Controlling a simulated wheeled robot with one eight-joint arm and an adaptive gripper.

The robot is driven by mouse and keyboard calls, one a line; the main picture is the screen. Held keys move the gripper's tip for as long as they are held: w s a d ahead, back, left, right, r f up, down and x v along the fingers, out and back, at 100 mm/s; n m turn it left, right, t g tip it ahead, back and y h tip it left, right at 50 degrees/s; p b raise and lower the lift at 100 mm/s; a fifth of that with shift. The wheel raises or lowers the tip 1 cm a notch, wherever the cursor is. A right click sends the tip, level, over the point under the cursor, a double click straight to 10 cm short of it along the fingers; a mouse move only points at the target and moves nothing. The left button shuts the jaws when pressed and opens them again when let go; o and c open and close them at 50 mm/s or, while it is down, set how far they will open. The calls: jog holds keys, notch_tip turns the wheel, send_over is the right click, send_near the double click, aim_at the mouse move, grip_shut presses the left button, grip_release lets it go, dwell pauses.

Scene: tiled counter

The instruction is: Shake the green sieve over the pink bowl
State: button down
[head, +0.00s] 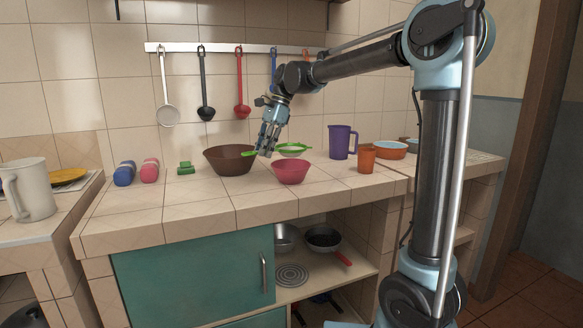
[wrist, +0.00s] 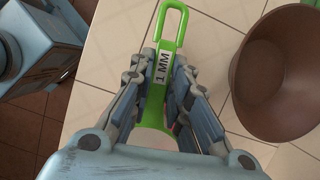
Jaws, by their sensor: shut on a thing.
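The green sieve (head: 293,152) shows in the head view with its round head just above the pink bowl's far rim in the picture. I cannot tell how high it is. The pink bowl (head: 290,173) stands upright near the counter's front edge; its inside is mostly not visible. My gripper (head: 266,150) is shut on the sieve's handle, to the upper left of the pink bowl. In the wrist view my gripper's fingers (wrist: 162,72) close on both sides of the green handle (wrist: 170,30), which carries a "1 MM" label. The sieve's head is mostly hidden there.
A brown bowl (head: 228,160) stands close left of my gripper. A purple jug (head: 342,142), an orange cup (head: 366,160) and an orange bowl (head: 390,150) stand to the right. Green blocks (head: 186,168) and utensils hanging from a rail (head: 220,49) are at the left and back.

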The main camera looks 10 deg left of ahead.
jog(key=shift+r, duration=1.55)
